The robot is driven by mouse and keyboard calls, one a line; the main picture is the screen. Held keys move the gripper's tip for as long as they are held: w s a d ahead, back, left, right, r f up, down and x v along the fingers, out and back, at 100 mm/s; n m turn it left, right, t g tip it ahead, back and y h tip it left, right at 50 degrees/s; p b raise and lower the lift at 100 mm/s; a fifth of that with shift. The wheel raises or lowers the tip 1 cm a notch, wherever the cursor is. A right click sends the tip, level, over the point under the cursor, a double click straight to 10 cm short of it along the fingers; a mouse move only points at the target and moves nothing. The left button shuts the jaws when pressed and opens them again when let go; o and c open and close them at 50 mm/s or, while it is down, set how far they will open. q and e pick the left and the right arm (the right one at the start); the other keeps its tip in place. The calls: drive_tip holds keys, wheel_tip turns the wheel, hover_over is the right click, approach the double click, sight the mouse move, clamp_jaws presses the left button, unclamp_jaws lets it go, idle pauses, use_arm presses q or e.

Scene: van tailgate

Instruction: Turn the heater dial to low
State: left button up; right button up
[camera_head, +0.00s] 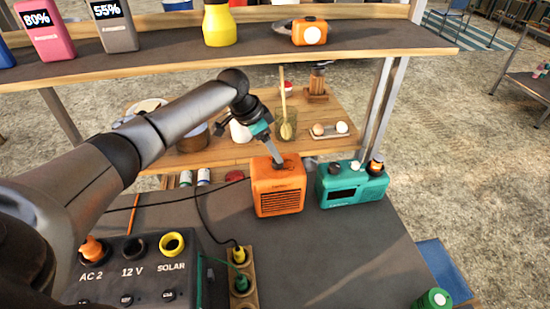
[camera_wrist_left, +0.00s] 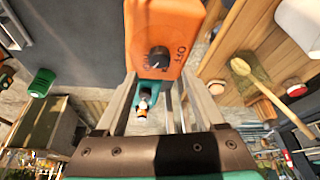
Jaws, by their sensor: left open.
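The orange heater (camera_head: 278,197) stands on the dark counter, its slatted grille facing me. In the left wrist view the heater (camera_wrist_left: 162,20) shows its top face with a round black dial (camera_wrist_left: 159,57). Small dark markings lie around the dial; I cannot surely tell which one it points at. My left gripper (camera_head: 277,161) points down at the heater's top in the head view. Contact with the dial cannot be told.
A teal radio-like box (camera_head: 350,187) stands close to the heater's right. A power station (camera_head: 135,262) and a socket strip (camera_head: 241,282) with plugged cables are at front left. A shelf (camera_head: 270,42) crosses above. The counter's right front is mostly clear.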

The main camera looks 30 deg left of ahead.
sight(275, 162)
use_arm(q)
drive_tip(key=shift+b+x, duration=0.3)
drive_tip(key=shift+x, duration=2)
drive_tip(key=shift+s+a+f, duration=0.1)
drive_tip(key=shift+s+a, duration=0.1)
clamp_jaws()
